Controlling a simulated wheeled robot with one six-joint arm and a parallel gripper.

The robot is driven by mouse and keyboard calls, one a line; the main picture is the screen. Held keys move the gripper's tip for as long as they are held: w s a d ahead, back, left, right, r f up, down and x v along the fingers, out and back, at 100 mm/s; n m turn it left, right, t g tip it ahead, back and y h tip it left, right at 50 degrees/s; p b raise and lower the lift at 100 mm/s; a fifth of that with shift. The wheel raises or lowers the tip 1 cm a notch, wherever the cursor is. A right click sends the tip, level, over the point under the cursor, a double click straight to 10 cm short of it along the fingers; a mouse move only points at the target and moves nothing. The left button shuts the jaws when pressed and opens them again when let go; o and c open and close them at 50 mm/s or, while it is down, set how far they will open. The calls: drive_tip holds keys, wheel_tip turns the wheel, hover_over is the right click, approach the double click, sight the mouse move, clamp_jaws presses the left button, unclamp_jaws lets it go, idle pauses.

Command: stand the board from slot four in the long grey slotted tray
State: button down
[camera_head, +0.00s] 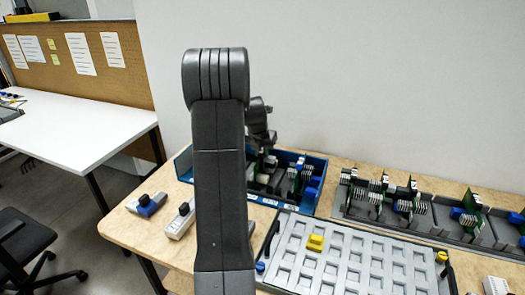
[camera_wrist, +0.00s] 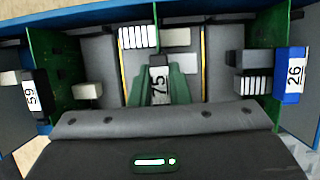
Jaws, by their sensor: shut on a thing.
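My gripper (camera_wrist: 161,85) is shut on the dark handle of a green board (camera_wrist: 157,25) labelled 75, centred in the wrist view. The board stands on edge, between boards labelled 59 (camera_wrist: 31,95) and 26 (camera_wrist: 294,75). In the head view my gripper (camera_head: 262,143) is over the blue-walled crate (camera_head: 312,170), partly behind my arm. I cannot tell whether the held board still touches the crate floor. The long grey slotted tray (camera_head: 425,228) stands to the right, with several green boards upright in its compartments.
A light grey pocketed panel (camera_head: 350,262) with a yellow block (camera_head: 315,242) lies in front of the crate and long tray. Small grey devices (camera_head: 147,204) lie at the table's left. A white wall stands behind the table.

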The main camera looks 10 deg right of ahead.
drive_tip(key=c, duration=1.2)
unclamp_jaws()
drive_tip(key=shift+o, duration=0.2)
drive_tip(key=shift+r+p, duration=2.1)
drive_tip(key=shift+p, duration=0.15)
wheel_tip(320, 180, up, 7)
drive_tip(key=p, duration=0.6)
idle(0.4)
drive_tip(key=shift+f, duration=0.2)
wheel_tip(320, 180, down, 7)
drive_tip(key=b, duration=0.6)
